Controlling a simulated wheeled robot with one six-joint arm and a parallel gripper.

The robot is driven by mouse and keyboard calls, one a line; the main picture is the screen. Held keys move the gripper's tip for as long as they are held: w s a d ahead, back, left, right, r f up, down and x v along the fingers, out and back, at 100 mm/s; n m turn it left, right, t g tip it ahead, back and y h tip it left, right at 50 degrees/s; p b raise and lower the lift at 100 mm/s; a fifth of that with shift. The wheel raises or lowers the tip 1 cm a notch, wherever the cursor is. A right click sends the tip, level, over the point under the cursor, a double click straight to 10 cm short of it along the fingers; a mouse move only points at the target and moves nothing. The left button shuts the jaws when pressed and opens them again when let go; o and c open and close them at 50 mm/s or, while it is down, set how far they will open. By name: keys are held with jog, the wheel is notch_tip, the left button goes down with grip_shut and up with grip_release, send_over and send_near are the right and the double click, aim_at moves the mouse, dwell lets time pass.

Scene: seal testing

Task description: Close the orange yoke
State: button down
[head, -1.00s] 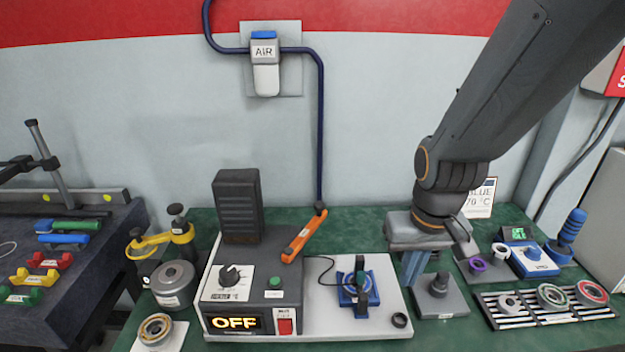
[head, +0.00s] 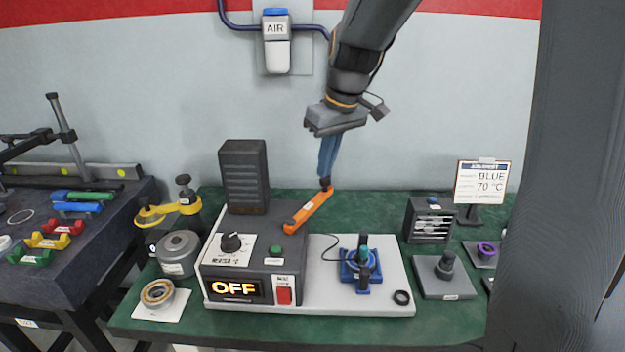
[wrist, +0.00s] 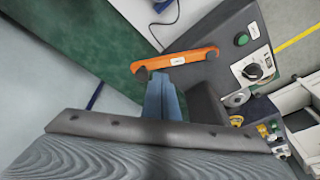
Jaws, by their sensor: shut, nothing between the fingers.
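The orange yoke (head: 308,212) is a flat bar with a white label and dark ends. Its near end is at the right side of the dark heater box (head: 262,262), and its other end angles up and back to the right. My gripper (head: 326,176) points down at that far, dark end, with its blue-grey fingers shut and empty. The wrist view shows the fingers (wrist: 160,82) right beside the yoke (wrist: 178,60), near its left end. I cannot tell whether they touch it. The box display (head: 235,289) reads OFF.
A blue fixture (head: 361,265) with an upright dark post stands on the pale base plate (head: 325,300), right of the box. A dark slotted unit (head: 428,222) and a sign (head: 482,184) stand behind to the right.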

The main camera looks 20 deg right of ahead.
jog(key=w+r+n+b, duration=0.2)
jog(key=w+r, duration=0.3)
jog(key=w, duration=0.2)
jog(key=w+a+p+x, duration=0.1)
jog(key=p+x, duration=0.1)
jog(key=x, duration=0.8)
jog(key=shift+n+t+y, duration=0.3)
jog(key=shift+t+y, duration=0.1)
jog(key=shift+s+d+p, duration=0.4)
jog(key=shift+s+d, duration=0.3)
jog(key=shift+s, duration=0.25)
jog(key=shift+s+d+p, duration=0.4)
jog(key=shift+s+d, duration=0.25)
jog(key=shift+s, duration=0.25)
jog(key=shift+d, duration=0.1)
